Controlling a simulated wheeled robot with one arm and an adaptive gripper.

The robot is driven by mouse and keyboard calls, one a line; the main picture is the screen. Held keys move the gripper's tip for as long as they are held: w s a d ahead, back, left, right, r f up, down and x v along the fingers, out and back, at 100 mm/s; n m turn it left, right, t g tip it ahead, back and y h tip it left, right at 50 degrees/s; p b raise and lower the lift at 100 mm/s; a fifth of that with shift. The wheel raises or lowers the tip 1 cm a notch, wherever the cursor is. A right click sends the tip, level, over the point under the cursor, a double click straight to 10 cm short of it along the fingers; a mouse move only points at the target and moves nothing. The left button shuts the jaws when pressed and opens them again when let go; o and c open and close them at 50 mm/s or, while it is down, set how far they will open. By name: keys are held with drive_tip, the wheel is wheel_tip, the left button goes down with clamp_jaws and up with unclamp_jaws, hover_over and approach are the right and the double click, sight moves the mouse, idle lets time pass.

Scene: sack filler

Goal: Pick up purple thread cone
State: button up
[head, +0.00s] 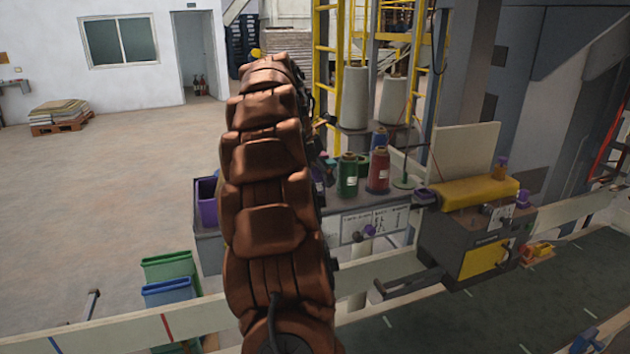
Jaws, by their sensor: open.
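I cannot make out a whole purple thread cone. A small purplish shape (318,174) shows at the right edge of my arm, left of the green thread cone (347,174); it is mostly hidden, and I cannot tell if it is a cone. A red thread cone (378,171) stands upright right of the green one, on the grey shelf (207,248). My brown arm rises through the middle of the head view and covers part of the shelf. My gripper is hidden behind it.
A purple bin (206,202) is at the shelf's left end. Two large grey cones (354,98) stand behind the thread cones. The sewing machine (470,193) stands right, beside the dark conveyor belt (560,290). Green (170,266) and blue bins sit lower left.

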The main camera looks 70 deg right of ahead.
drive_tip(key=c, duration=1.3)
drive_tip(key=shift+c, duration=0.2)
drive_tip(key=shift+r, duration=0.1)
drive_tip(key=s+a+r, duration=0.5)
drive_tip(key=s+a, duration=0.5)
drive_tip(key=s, duration=0.2)
drive_tip(key=shift+a, duration=0.25)
idle(0.4)
